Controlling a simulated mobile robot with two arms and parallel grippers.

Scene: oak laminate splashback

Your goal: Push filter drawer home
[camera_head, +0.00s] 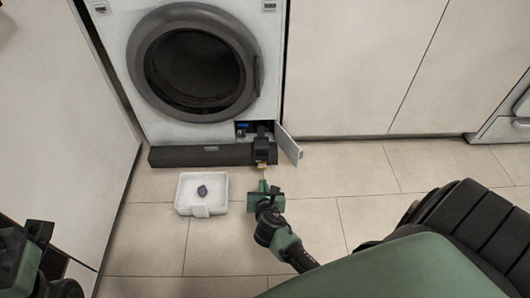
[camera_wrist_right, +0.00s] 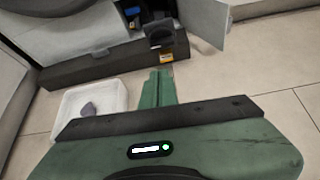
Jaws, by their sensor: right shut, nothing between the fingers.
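The filter drawer (camera_head: 262,146) is a dark block sticking out of the open compartment at the washing machine's lower right; in the right wrist view it (camera_wrist_right: 159,33) has a yellow-orange patch on its front. My right gripper (camera_head: 263,186) is shut and empty, low in front of the drawer, with its fingertips pointing at it. In the right wrist view the shut fingers (camera_wrist_right: 158,76) lie just below the drawer, with a gap visible. My left gripper (camera_head: 38,233) shows only partly at the lower left edge, and its jaws are unclear.
The small flap door (camera_head: 289,146) hangs open to the right of the drawer. A dark plinth (camera_head: 200,156) runs along the machine's base. A white tray (camera_head: 186,192) holding a dark lump stands on the floor to the left. Tiled floor at right is clear.

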